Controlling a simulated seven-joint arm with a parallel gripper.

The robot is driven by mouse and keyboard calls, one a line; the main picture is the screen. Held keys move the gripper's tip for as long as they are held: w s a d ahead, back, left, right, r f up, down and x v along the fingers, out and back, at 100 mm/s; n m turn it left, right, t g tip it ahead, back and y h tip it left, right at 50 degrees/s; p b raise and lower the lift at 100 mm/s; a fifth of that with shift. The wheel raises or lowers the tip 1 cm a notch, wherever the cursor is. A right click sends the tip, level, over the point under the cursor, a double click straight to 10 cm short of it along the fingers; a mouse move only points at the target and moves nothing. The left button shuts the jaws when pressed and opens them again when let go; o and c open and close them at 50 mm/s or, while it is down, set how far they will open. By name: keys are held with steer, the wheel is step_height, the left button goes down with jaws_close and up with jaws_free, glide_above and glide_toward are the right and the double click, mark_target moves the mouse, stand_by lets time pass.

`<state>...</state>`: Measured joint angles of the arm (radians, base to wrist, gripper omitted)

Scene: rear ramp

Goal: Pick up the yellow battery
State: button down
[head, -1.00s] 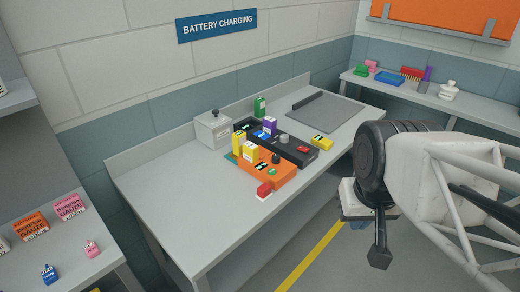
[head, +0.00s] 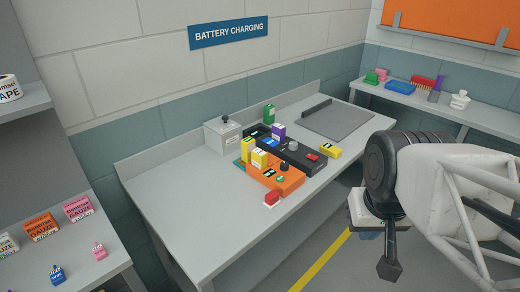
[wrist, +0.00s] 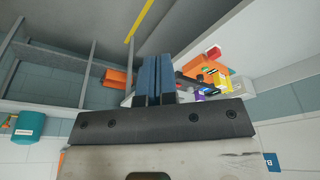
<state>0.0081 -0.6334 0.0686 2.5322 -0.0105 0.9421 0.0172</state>
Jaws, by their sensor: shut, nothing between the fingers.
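Yellow batteries show in the head view on the grey bench. Two upright yellow batteries, one (head: 247,150) and another (head: 260,159), stand at the left end of the orange charger (head: 278,178). A third yellow block (head: 330,147) lies on the bench to the right of the black charger (head: 300,156). My gripper's blue fingers (wrist: 155,78) are together and empty in the wrist view. In the head view my arm is at the right, apart from the bench things, and the fingers are mostly hidden. The wrist view shows the chargers small, beyond the fingers.
Purple (head: 278,132) and green (head: 269,114) batteries stand near the chargers, and a red one (head: 272,198) lies in front. A grey box (head: 222,135) and dark mat (head: 336,120) are behind. The bench's left front (head: 195,200) is clear.

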steer(key=c, duration=0.6)
jaws_free()
steer(key=n+g, duration=0.3)
steer(key=n, duration=0.6)
glide_above(260, 152)
steer(key=f, duration=1.2)
steer(key=shift+s+f, duration=0.2)
steer(key=shift+w+a+f, duration=0.15)
steer(key=shift+w+f, duration=0.05)
steer(key=shift+w, duration=0.05)
steer(key=shift+f, duration=0.1)
